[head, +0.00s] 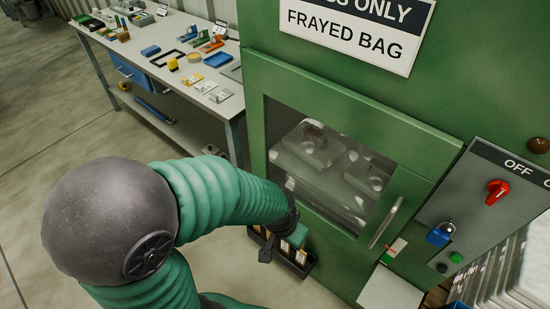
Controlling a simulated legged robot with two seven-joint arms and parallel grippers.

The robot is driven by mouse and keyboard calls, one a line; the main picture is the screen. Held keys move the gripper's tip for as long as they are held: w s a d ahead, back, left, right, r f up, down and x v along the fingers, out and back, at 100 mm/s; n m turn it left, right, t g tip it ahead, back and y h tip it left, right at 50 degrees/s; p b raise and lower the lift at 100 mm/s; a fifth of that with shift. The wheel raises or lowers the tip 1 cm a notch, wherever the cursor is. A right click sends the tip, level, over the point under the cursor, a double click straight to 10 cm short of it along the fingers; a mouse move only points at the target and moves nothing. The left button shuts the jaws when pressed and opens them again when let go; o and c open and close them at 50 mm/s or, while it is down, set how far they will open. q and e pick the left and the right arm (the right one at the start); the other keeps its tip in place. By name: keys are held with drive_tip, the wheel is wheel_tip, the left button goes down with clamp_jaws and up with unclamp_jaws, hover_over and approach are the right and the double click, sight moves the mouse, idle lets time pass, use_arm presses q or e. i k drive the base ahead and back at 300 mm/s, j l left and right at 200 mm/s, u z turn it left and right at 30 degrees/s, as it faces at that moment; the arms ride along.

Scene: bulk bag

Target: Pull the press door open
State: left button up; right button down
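The press door (440,149) is a green-framed panel with a clear window on the green press. It looks shut, flush with the front. Its upright metal handle (385,222) is at the lower right of the door. Pale, blurred shapes show behind the window. My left arm, in green ribbed sleeves, reaches in from the lower left. My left gripper (281,243) is dark and small, in front of the door's lower left, well left of the handle and apart from it. Its fingers are partly hidden, so I cannot tell their opening. My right gripper is out of view.
A control panel (470,205) with a red switch (497,191) and a blue padlock (440,233) is right of the door. A small dark rack (300,268) is below the door. A workbench (125,50) with tools stands at back left. Open floor lies left.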

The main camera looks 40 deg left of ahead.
sight(423, 153)
drive_tip(key=u, duration=0.8)
drive_tip(key=j+z, duration=0.15)
drive_tip(key=j, duration=0.3)
drive_tip(key=k+j+z, duration=0.15)
drive_tip(key=j, duration=0.35)
drive_tip(key=j+z, duration=0.15)
drive_tip(key=j, duration=0.3)
